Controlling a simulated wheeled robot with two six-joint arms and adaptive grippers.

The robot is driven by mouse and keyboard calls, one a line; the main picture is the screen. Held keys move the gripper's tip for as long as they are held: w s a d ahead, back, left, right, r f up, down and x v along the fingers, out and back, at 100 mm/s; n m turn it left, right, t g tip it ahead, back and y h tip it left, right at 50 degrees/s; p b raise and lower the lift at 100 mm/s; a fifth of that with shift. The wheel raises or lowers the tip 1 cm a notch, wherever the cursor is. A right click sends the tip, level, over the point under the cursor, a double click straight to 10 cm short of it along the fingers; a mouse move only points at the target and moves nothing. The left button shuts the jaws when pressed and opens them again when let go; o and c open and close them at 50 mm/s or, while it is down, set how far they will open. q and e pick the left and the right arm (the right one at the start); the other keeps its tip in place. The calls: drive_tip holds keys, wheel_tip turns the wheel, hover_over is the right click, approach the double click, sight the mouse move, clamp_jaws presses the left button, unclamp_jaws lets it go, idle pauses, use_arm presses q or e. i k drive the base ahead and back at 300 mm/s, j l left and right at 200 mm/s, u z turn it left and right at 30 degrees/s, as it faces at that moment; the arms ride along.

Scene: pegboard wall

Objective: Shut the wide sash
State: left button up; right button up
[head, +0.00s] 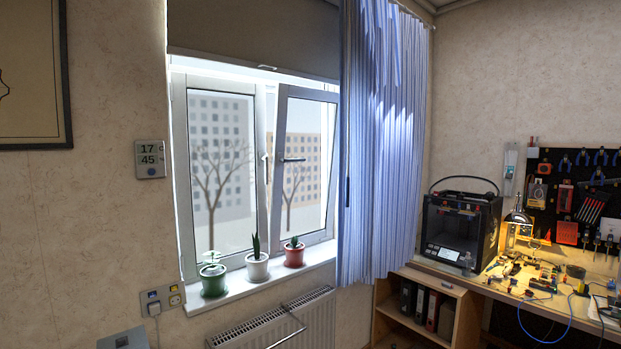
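The white window has two sashes. The right sash (334,192) is tilted, its top leaning into the room away from the frame and its bottom near the sill; its dark handle (293,160) lies level. The curtain hides part of its right side. The left sash (179,180) appears to sit in the frame, and a light handle (265,158) stands upright at its right side. With the curtain in the way, I cannot tell from widths alone which sash is the wide one. Neither of my grippers is in view.
Green (213,281), white (257,268) and red (294,255) plant pots stand on the sill (318,256) before the sashes. A blue curtain (385,150) hangs at the right, a blind (250,45) above. A radiator (250,334) is below. A 3D printer (460,225) stands right.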

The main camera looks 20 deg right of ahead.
sight(285, 91)
drive_tip(key=i+l+u, duration=0.15)
drive_tip(key=i+l, duration=0.35)
drive_tip(key=i+l+u, duration=0.1)
drive_tip(key=i+l, duration=0.4)
drive_tip(key=i+l+u, duration=0.15)
drive_tip(key=i+l, duration=0.3)
drive_tip(key=l, duration=0.25)
